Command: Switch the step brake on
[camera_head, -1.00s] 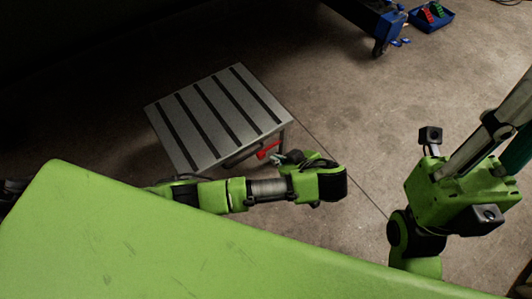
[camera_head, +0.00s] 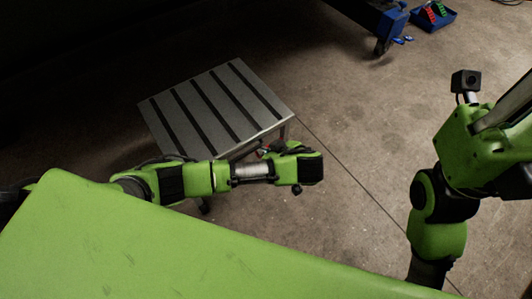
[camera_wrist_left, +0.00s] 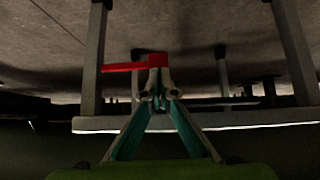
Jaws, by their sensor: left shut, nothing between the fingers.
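The step (camera_head: 215,105) is a low grey metal stool with dark strips on its top, standing on the floor in the head view. Its red brake lever (camera_wrist_left: 122,67) shows in the left wrist view beside a leg, and only a trace of red shows in the head view. My left gripper (camera_wrist_left: 158,84) is shut and empty, its fingertips overlapping the right end of the red lever in that picture. I cannot tell whether they touch it. In the head view my left wrist mostly hides the fingers at the step's near edge. My right gripper is out of view.
A blue wheeled stand (camera_head: 380,25) and a blue tray (camera_head: 434,18) with red and green items are at the top right. Open concrete floor (camera_head: 345,115) lies right of the step. The step's legs (camera_wrist_left: 95,60) flank the gripper in the wrist view.

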